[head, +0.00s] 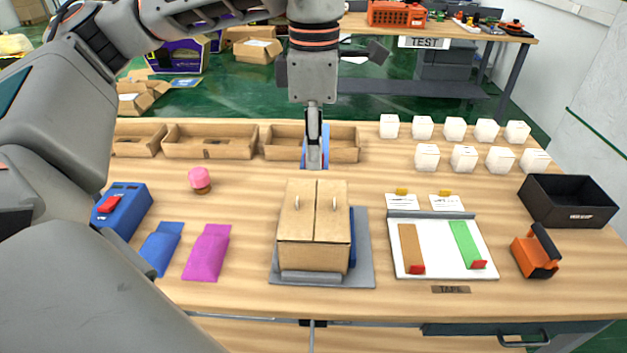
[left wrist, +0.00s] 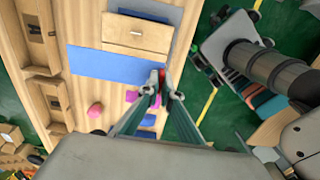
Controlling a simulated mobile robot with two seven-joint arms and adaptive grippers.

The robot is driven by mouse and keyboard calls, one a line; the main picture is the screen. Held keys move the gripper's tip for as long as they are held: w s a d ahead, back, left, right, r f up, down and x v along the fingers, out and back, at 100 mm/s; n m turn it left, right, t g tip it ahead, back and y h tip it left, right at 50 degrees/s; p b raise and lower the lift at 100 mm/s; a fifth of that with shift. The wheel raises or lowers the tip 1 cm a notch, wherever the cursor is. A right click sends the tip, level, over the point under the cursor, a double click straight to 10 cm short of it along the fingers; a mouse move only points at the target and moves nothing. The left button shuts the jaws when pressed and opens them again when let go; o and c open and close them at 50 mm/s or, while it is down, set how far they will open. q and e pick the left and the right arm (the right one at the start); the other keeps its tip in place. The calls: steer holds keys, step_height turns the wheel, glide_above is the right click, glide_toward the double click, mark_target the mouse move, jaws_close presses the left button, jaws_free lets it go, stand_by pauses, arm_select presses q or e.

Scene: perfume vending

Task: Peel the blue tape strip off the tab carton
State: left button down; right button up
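The tan carton (head: 314,228) sits upright on a grey base on the table, with two tabs on its lid. It also shows in the left wrist view (left wrist: 135,35). My left gripper (head: 314,166) is raised behind the carton as the head view sees it, fingers together. The blue strip (head: 324,132) shows partly behind its fingers. In the left wrist view the strip (left wrist: 112,65) extends flat from my fingertips (left wrist: 161,80), with a red end pinched between them. The strip looks apart from the carton. My right gripper is not in view.
A white board (head: 444,268) with brown and green red-ended strips lies right of the carton. White boxes (head: 464,158), a black bin (head: 568,201) and an orange-black tool (head: 536,252) are farther right. Cardboard trays (head: 210,142) line the back; pouches (head: 208,253) lie left.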

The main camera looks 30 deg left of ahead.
arm_select(q)
step_height(320, 180, up, 4)
steer(key=shift+f, duration=0.1)
steer(key=shift+r+p, duration=1.2)
steer(key=shift+p, duration=0.35)
steer(key=shift+r+p, duration=1.25)
steer(key=shift+p, duration=0.15)
